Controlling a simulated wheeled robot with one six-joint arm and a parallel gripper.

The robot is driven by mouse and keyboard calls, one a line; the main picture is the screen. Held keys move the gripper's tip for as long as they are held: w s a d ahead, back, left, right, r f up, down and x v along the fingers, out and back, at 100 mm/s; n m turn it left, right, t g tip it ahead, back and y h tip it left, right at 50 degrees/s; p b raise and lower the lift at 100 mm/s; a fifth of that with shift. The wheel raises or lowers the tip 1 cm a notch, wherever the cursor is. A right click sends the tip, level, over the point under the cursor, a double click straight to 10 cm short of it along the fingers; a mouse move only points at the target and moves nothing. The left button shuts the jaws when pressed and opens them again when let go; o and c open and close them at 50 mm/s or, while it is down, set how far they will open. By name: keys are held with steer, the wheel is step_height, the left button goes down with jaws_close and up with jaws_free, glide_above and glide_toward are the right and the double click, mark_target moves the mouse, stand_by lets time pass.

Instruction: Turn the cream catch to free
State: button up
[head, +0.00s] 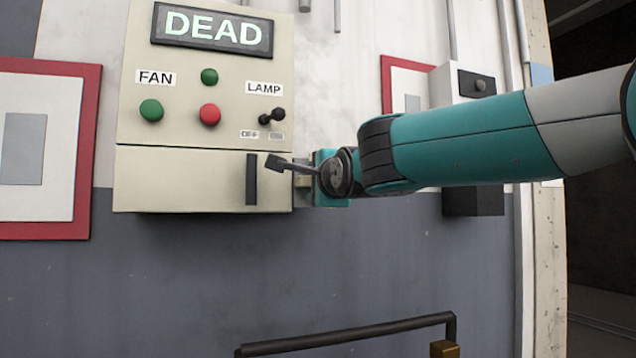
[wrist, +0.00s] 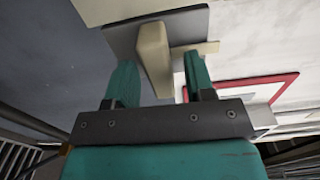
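The cream catch (wrist: 153,55) shows in the wrist view as a long block on a grey plate (wrist: 192,26). My gripper (wrist: 159,66) has its two teal fingers apart, one on each side of the catch. A gap shows between the catch and the right finger; whether the left finger touches it I cannot tell. In the head view my gripper (head: 328,182) is beside the right edge of the cream control box, and my wrist hides most of the catch there.
The cream control box (head: 135,120) carries a DEAD display (head: 213,28), FAN buttons and a LAMP toggle (head: 272,116). A dark handle (head: 252,180) is on its lower panel. A small wall box (head: 477,82) is behind my arm. A dark rail (head: 350,333) runs below.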

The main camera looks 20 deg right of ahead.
steer(key=shift+s, duration=0.1)
steer(key=s+b, duration=1.4)
steer(key=s, duration=0.3)
steer(key=shift+s, duration=0.1)
stand_by(0.3)
